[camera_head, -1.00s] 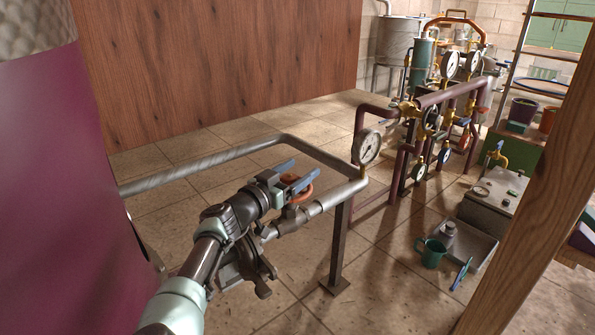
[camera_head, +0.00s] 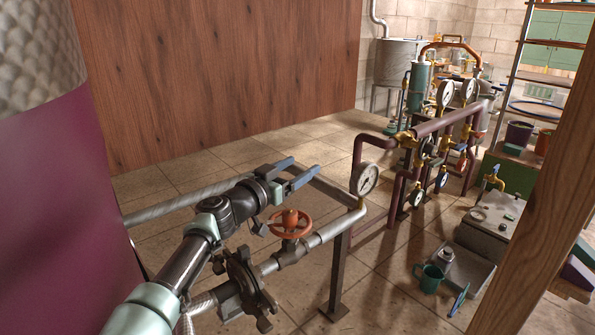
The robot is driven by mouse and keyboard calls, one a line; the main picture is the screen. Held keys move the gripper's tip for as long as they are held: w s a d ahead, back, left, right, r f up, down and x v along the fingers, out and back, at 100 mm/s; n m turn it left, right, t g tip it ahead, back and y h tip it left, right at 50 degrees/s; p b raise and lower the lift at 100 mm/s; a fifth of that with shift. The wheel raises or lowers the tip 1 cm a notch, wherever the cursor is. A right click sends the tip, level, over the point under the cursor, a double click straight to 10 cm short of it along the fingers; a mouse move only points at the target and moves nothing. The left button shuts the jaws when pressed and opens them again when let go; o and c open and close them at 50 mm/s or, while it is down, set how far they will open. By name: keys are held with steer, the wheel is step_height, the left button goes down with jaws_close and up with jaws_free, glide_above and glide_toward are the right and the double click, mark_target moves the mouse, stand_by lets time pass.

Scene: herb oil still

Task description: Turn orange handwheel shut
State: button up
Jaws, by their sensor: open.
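The orange handwheel (camera_head: 290,224) sits on a valve on the grey metal pipe (camera_head: 325,234), left of a round pressure gauge. Its rim and hub show clearly. My gripper (camera_head: 302,172) is above the wheel and a little behind it in the picture. Its two blue-grey fingers are apart, with nothing seen between them. The gripper appears clear of the wheel. How far the wheel is turned cannot be told.
The pressure gauge (camera_head: 364,180) rises at the pipe's right end. A wooden post (camera_head: 535,165) stands at right and a purple vessel (camera_head: 60,210) at left. A green mug (camera_head: 430,278) and a grey tray (camera_head: 468,268) are on the tiled floor. A wooden panel (camera_head: 230,75) stands behind.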

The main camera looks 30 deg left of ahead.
steer(key=w+d+r+n+t+y+b, duration=0.1)
steer(key=w+d+r+t+y+b, duration=0.15)
steer(key=d+b, duration=0.5)
steer(key=w+d+r+n+t+y+b, duration=0.15)
steer(key=w+d+b, duration=0.25)
steer(key=d, duration=0.7)
steer(key=n+g+y+b, duration=1)
steer(key=g+y+b, duration=0.1)
steer(key=g+y, duration=0.15)
glide_toward(292, 218)
steer(key=shift+m+t, duration=0.25)
steer(key=shift+t, duration=0.3)
steer(key=x, duration=0.7)
steer(key=b+x, duration=0.1)
steer(key=x, duration=0.3)
steer(key=shift+a+f, duration=0.3)
steer(key=shift+f, duration=0.1)
jaws_close()
